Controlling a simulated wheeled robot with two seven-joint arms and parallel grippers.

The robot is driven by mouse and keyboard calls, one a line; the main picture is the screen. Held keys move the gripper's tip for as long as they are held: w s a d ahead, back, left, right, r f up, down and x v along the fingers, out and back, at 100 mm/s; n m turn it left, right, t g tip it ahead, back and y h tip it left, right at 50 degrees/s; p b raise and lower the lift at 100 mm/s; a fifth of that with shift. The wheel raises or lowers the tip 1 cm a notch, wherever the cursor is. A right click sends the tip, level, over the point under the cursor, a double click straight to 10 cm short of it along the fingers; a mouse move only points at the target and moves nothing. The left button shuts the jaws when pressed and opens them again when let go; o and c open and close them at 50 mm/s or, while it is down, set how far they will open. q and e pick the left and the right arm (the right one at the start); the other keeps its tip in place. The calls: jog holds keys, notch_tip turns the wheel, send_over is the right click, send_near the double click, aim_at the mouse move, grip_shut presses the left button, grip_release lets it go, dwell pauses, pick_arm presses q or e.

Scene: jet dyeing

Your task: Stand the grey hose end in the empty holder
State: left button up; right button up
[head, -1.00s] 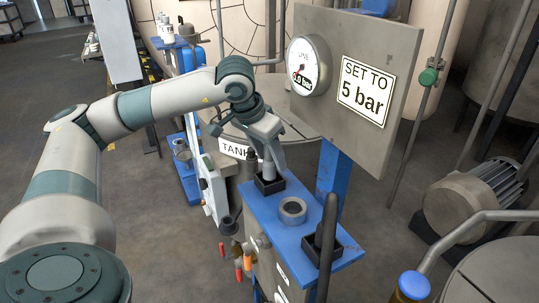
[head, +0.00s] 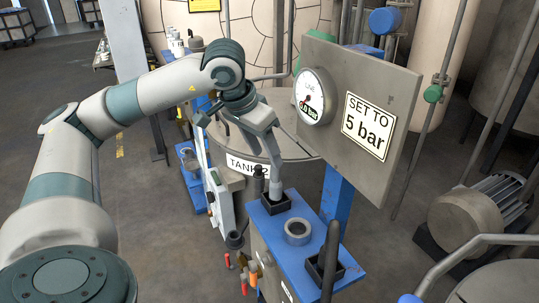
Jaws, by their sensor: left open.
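The blue stand top (head: 262,222) carries a black square holder (head: 277,204) at its far end. The short grey hose end (head: 277,189) shows upright in this holder, its lower part hidden by the rim. My left gripper (head: 272,156) is open just above the hose end; whether a finger still touches it I cannot tell. A second black holder (head: 343,273) sits at the near end of the stand. My right gripper is not in view.
A grey ring (head: 298,231) lies on the stand between the holders. A grey panel (head: 375,75) with a pressure gauge (head: 313,97) rises behind it on a blue post. Tank 2 (head: 305,150) is behind.

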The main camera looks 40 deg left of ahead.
pick_arm(q)
jog(key=shift+v, duration=0.75)
